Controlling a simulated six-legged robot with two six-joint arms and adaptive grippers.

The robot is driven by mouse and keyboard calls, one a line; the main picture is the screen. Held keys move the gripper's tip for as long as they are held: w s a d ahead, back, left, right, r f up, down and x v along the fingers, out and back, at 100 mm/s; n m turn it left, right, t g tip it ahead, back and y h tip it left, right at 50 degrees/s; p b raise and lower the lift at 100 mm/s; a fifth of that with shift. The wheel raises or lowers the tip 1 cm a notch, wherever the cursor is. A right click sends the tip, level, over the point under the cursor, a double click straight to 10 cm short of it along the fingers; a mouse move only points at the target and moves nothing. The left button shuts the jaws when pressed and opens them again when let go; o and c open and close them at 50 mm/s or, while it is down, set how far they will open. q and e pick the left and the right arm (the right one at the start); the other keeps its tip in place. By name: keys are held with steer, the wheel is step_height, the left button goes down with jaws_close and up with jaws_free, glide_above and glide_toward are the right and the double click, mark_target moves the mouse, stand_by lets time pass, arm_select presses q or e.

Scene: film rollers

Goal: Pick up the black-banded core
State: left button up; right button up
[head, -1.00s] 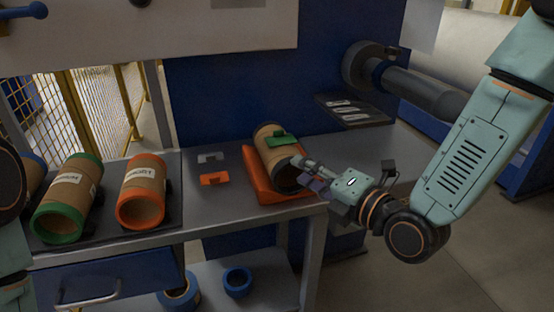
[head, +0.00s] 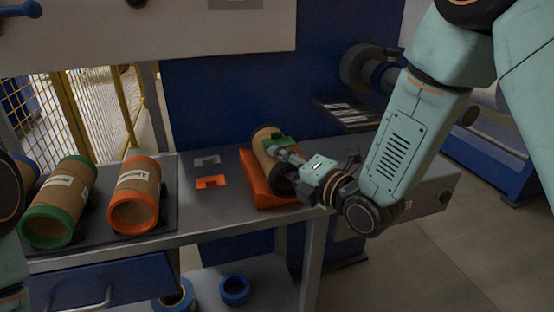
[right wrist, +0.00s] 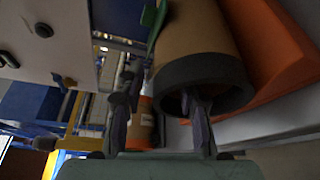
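The black-banded core (head: 264,155) is a brown cardboard tube lying tilted on an orange cradle (head: 256,188) on the bench. In the right wrist view its black end band (right wrist: 205,75) faces me, with the hollow bore open. A green piece (head: 277,144) shows on top of it. My right gripper (head: 290,166) is at the core's near end. In the right wrist view the gripper (right wrist: 158,105) is open: one finger is in front of or inside the bore, the other outside the wall. I cannot tell whether either touches. Only part of my left arm shows, at the left edge.
A green-banded core (head: 60,203) and an orange-banded core (head: 135,195) lie on a dark mat to the left. A flat orange piece (head: 211,182) and a grey piece (head: 207,160) lie between. Blue rings (head: 234,290) sit on the lower shelf. A blue panel (head: 225,100) stands behind.

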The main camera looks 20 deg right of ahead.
steer(key=shift+s+d+r, duration=0.1)
steer(key=shift+s+d, duration=0.05)
steer(key=shift+c, duration=0.4)
steer(key=shift+w, duration=0.2)
steer(key=c, duration=0.3)
steer(key=shift+s, duration=0.15)
jaws_close()
